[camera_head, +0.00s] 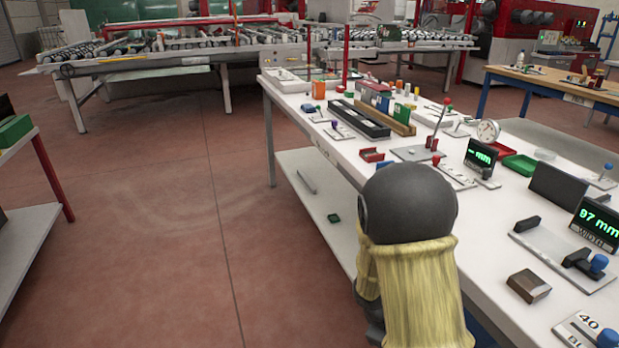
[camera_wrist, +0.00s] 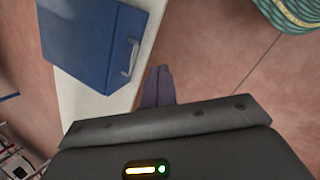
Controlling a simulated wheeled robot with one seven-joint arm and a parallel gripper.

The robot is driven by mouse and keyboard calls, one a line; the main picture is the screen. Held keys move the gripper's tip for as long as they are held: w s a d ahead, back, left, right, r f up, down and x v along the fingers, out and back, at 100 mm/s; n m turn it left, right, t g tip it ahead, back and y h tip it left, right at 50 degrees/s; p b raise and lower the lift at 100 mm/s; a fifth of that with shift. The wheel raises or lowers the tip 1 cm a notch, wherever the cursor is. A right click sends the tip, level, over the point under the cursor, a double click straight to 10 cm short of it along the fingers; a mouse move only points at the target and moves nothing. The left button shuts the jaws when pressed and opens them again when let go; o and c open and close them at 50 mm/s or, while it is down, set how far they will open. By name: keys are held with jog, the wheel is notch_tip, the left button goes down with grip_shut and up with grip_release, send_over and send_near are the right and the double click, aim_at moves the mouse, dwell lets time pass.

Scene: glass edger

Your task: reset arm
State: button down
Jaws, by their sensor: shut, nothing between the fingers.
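My gripper (camera_wrist: 158,86) shows in the wrist view as two dark fingers held together beyond the black wrist housing. It is shut and empty, above the floor beside a white surface (camera_wrist: 95,100). In the head view my arm, with a grey rounded joint and a yellow sleeve, stands bent in front of the long white workbench (camera_head: 330,145). It hides part of the bench's front edge, and my gripper is out of sight there.
A blue cabinet (camera_wrist: 90,40) with a handle is close to my gripper. The bench holds a black tray (camera_head: 358,119), a dial gauge (camera_head: 488,131), a "97 mm" display (camera_head: 597,222) and a brown block (camera_head: 528,285). A shelf (camera_head: 25,240) stands left. The red floor (camera_head: 150,230) between is clear.

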jog(key=s+a+r+m+t+y, duration=0.2)
jog(key=s+a+r+m+y, duration=0.3)
jog(key=s+r+m, duration=0.55)
notch_tip(320, 180, up, 34)
jog(key=w+p, duration=0.1)
jog(key=p, duration=3.2)
jog(key=shift+w+p, duration=0.35)
jog(key=shift+w, duration=0.05)
